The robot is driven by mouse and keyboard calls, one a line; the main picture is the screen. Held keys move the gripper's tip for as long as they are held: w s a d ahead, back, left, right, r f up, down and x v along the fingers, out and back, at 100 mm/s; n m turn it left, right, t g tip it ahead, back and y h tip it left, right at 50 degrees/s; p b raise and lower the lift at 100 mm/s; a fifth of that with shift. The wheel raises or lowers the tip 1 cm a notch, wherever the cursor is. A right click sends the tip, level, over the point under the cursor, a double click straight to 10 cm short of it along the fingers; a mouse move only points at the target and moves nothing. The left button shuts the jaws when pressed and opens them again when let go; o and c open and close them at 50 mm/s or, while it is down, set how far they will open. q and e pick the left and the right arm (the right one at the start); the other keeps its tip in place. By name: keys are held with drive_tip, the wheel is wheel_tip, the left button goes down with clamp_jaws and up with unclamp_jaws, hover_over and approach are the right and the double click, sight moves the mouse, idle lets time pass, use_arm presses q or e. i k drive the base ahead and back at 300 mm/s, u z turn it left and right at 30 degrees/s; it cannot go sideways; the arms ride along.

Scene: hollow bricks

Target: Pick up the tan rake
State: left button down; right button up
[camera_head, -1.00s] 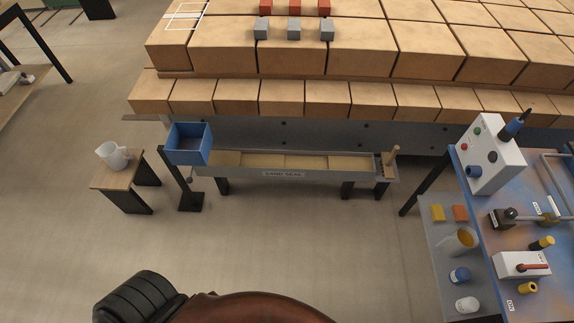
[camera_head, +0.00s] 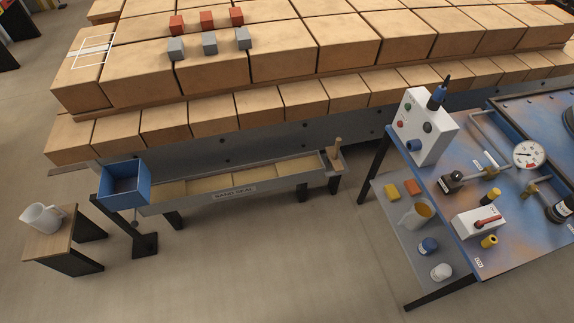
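The tan rake is most likely the small tan upright handle (camera_head: 338,148) at the right end of the long grey trough labelled SAND SEAL (camera_head: 235,190). Only a short stick shows above the grey holder at the trough's end; its head is hidden or too small to make out. The trough holds flat tan sand in sections. Neither of my grippers is in view.
A blue open box (camera_head: 124,186) on a black stand is at the trough's left end. A white jug (camera_head: 42,217) sits on a small wooden table. A blue bench (camera_head: 480,215) with a control box stands right. Brick stacks (camera_head: 210,115) rise behind. Floor in front is clear.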

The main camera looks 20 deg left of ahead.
sight(332, 152)
drive_tip(key=u, duration=0.5)
drive_tip(key=i, duration=1.4)
drive_tip(key=u, duration=0.45)
